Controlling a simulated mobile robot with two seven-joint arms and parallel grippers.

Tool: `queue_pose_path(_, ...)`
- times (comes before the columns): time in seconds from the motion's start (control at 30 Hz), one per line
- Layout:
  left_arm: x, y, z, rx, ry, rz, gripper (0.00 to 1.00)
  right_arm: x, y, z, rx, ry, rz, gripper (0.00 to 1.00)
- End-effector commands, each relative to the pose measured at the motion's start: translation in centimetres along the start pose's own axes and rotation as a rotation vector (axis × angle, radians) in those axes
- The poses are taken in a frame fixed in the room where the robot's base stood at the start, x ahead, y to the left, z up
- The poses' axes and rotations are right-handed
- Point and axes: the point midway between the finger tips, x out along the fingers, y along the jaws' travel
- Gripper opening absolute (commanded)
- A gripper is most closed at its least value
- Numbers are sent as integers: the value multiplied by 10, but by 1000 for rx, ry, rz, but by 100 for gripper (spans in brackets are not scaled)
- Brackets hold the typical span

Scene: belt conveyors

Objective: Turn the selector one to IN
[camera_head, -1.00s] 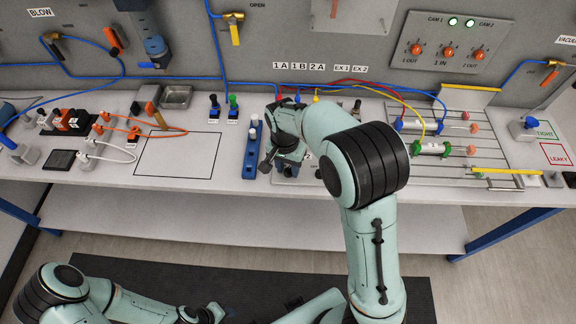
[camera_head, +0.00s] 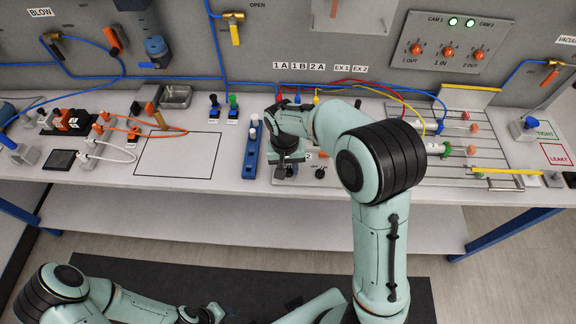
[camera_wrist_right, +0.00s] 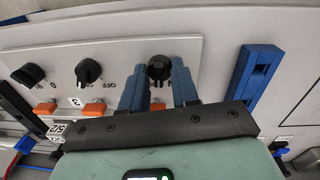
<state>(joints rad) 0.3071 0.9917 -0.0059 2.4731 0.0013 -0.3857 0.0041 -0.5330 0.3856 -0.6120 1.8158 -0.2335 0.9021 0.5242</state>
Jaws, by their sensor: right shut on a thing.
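A light panel (camera_wrist_right: 190,50) in the right wrist view carries three black selector knobs. The blue fingers of my right gripper (camera_wrist_right: 159,82) stand on both sides of the rightmost knob (camera_wrist_right: 159,67) and are shut on it. Its pointer and most of its lettering are hidden. The middle knob (camera_wrist_right: 88,70) and left knob (camera_wrist_right: 28,74) stand free, with OFF lettering between them. In the head view my right gripper (camera_head: 285,172) points down at the bench and covers the held knob. My left gripper (camera_head: 205,314) is at the bottom edge, its fingers not clear.
A blue rack (camera_head: 252,155) stands just left of my right gripper; it also shows in the wrist view (camera_wrist_right: 255,75). Orange parts (camera_wrist_right: 95,109) sit below the knobs. Coloured hoses (camera_head: 400,95) run behind my right arm. An outlined rectangle (camera_head: 178,155) on the bench is clear.

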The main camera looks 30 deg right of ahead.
Motion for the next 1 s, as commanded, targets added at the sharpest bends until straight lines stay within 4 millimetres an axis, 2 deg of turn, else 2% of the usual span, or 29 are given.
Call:
queue_pose_path(0.5,5,-3,3,-1,-4,-1,43,0,0,1,-441,27,0,0)
queue_pose_path(1.0,6,-3,3,-2,-5,-2,43,0,0,1,-613,37,1,0)
